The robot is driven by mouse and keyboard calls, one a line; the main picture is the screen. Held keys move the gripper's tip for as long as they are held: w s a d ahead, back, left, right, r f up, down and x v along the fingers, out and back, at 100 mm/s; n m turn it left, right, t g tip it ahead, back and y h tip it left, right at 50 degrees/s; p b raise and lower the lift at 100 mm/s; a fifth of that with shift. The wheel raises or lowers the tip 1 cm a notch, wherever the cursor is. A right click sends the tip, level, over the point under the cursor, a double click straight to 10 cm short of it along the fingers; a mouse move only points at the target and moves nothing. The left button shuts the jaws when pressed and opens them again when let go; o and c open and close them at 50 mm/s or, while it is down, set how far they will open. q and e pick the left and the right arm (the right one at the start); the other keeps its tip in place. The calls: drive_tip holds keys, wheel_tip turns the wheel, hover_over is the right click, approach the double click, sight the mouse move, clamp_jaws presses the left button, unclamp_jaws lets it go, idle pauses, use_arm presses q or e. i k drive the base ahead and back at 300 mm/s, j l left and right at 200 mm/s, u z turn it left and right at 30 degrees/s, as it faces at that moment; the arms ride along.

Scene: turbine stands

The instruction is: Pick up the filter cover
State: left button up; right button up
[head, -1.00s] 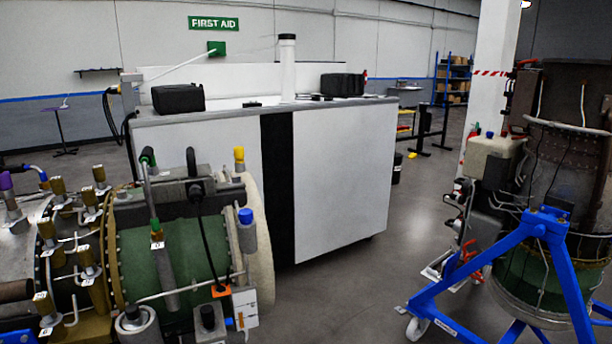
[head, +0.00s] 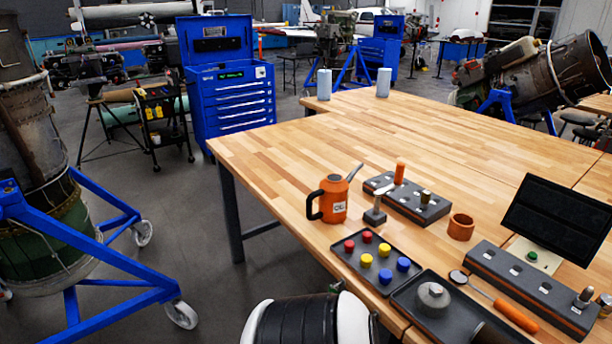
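A grey round metal cap with a small knob (head: 433,297) lies in a black tray (head: 404,303) at the near right part of the wooden table (head: 300,160). It may be the filter cover, but I cannot tell for sure. A dark cylindrical part (head: 490,334) at the tray's near end is cut off by the bottom edge. Neither gripper shows in the head view.
Left of that tray is a tray with red, yellow and blue caps (head: 366,249). An orange oil can (head: 333,198), an orange ring (head: 461,227), a dark tool block (head: 407,202), a mirror with orange handle (head: 515,314) and a monitor (head: 558,219) stand nearby. A blue-framed turbine stand (head: 95,245) is at left.

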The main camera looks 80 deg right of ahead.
sight(432, 300)
drive_tip(key=z, duration=3.6)
drive_tip(key=u, duration=1.25)
drive_tip(key=l+u, duration=0.1)
drive_tip(key=u, duration=1.75)
drive_tip(key=k+u, duration=0.1)
drive_tip(key=u, duration=1.75)
drive_tip(key=z, duration=4.75)
